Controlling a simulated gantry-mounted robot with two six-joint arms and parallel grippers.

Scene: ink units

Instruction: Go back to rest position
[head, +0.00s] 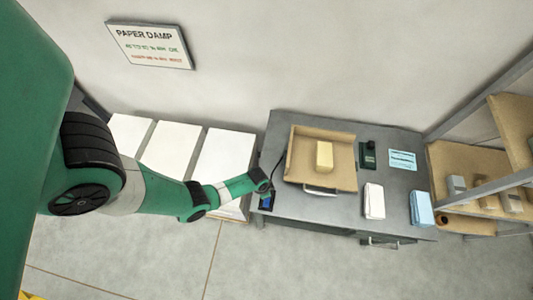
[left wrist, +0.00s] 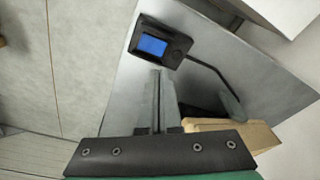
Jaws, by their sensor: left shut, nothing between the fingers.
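My left arm comes in from the left in the head view, and my left gripper (head: 264,187) is over the left edge of the grey table (head: 335,212). In the left wrist view the two fingers (left wrist: 157,75) are together, with nothing between them. A small black device with a blue screen (left wrist: 155,45) lies on the table just beyond the fingertips; I cannot tell whether they touch it. The device also shows in the head view (head: 266,202), partly hidden by the gripper. My right gripper is in neither view.
An open cardboard box (head: 344,180) holding a pale yellow block (head: 324,156) stands on the table. A dark green device (head: 369,155), a blue card (head: 403,160), a white stack (head: 373,201) and a blue stack (head: 421,208) are right of it. Shelves (head: 470,160) stand at right.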

